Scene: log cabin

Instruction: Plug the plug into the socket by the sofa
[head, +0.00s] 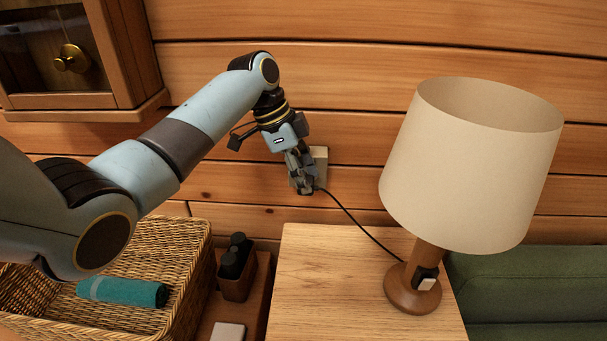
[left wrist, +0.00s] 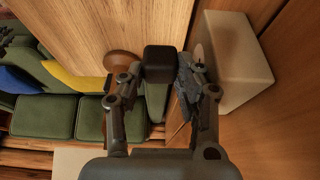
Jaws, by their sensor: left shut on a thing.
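My left gripper (head: 303,178) is at the wooden wall, shut on a black plug. The plug (left wrist: 163,62) shows as a dark block between the fingertips (left wrist: 160,84) in the left wrist view; in the head view the fingers mostly hide it. A black cord (head: 352,218) runs from it down to the lamp. The cream socket box (head: 320,160) sits on the wall right behind the fingers, partly covered by them. In the left wrist view the socket box (left wrist: 240,62) is just right of the plug. The plug's prongs are hidden, and I cannot tell whether it touches the socket. My right gripper is out of view.
The lamp (head: 470,165) stands on a wooden side table (head: 320,285) below the socket. The green sofa (head: 530,295) is at the right. A wicker basket (head: 190,240) with a teal cylinder (head: 125,292) and a wooden holder (head: 238,285) are at the lower left. A wall clock case (head: 130,50) hangs upper left.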

